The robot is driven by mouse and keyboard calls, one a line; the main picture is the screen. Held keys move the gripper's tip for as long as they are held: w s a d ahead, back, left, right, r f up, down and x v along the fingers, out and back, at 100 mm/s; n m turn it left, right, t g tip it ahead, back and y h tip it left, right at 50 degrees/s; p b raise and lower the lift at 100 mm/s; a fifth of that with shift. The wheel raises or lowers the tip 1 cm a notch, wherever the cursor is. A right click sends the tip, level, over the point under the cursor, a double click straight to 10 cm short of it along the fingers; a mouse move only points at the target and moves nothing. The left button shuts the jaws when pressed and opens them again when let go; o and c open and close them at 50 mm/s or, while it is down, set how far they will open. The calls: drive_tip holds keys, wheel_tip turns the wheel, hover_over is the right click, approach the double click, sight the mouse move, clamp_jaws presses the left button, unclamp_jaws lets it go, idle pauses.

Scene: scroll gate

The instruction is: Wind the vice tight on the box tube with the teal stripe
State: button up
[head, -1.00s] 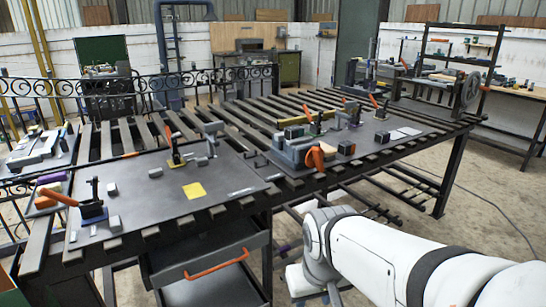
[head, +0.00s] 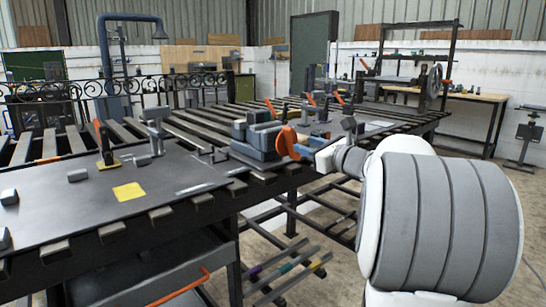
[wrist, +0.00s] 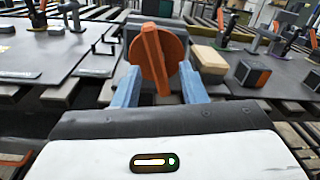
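The vice (head: 258,145) is a blue-grey block at the front edge of the bench, with a round orange handle (head: 291,143) facing me. In the wrist view the orange handle (wrist: 155,58) is a disc with a raised bar, slightly tilted from upright. My gripper (wrist: 159,76) is open, with one blue-grey finger on each side of the handle and gaps visible. Bars with purple, teal and yellow stripes lie low under the bench; the teal-striped one (head: 286,268) is in the middle. What is between the vice jaws is hidden.
A dark plate (head: 90,205) with a yellow square (head: 129,192) and small blocks lies left of the vice. A tan block (wrist: 209,59) and a dark block with an orange face (wrist: 247,74) sit right of the handle. Upright orange-handled clamps stand farther back.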

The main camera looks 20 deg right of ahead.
sight(289, 151)
drive_tip(key=w+a, duration=0.1)
drive_tip(key=w, duration=0.1)
drive_tip(key=w+n+b, duration=0.1)
drive_tip(key=w, duration=0.2)
drive_tip(key=w+a+n+y, duration=0.1)
drive_tip(key=w, duration=0.1)
drive_tip(key=shift+w+a+f, duration=0.25)
drive_tip(key=shift+a+f, duration=0.05)
drive_tip(key=shift+f, duration=0.05)
clamp_jaws()
